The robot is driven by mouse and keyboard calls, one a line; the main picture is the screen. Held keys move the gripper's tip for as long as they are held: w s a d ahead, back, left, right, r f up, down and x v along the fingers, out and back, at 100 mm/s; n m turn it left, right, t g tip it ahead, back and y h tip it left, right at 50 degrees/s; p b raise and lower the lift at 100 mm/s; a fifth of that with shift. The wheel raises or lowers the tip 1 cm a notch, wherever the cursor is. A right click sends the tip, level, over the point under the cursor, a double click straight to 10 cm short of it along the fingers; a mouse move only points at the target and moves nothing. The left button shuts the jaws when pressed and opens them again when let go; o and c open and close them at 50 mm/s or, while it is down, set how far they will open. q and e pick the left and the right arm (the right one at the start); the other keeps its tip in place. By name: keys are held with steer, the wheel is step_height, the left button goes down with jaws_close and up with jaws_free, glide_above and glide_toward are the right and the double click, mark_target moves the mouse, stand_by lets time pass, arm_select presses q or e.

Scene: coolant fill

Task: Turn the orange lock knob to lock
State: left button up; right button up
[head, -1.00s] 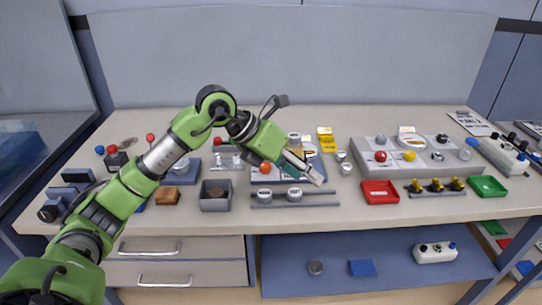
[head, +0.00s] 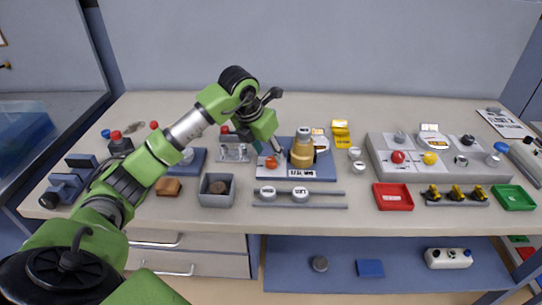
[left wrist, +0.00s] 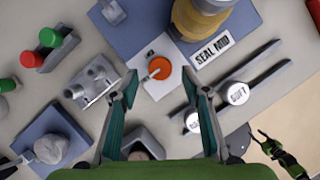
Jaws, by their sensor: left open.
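The orange lock knob (head: 271,162) is a round cap on a white plate at the left part of the blue seal module board (head: 325,173). In the left wrist view the knob (left wrist: 161,68) shows a pale mark on its face. My left gripper (head: 277,153) is open and points down close to the knob. In the left wrist view the open fingertips (left wrist: 160,77) lie on either side of the knob's lower edge, with nothing held. I cannot tell whether they are down at the knob's height.
A brass-coloured cylinder (head: 301,154) stands just right of the knob. In front are a grey bin (head: 217,200) and a rail with two round white caps (head: 300,193). A grey panel (head: 439,172) is farther right.

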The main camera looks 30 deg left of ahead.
mark_target(271, 160)
arm_select(q)
steer(key=shift+x, duration=1.2)
steer(key=shift+w+f, duration=0.2)
steer(key=shift+f, duration=0.35)
steer(key=c, duration=1.1)
arm_select(e)
steer(key=shift+w+d+r, duration=0.1)
steer(key=shift+w+r, duration=0.2)
steer(key=shift+w, duration=0.2)
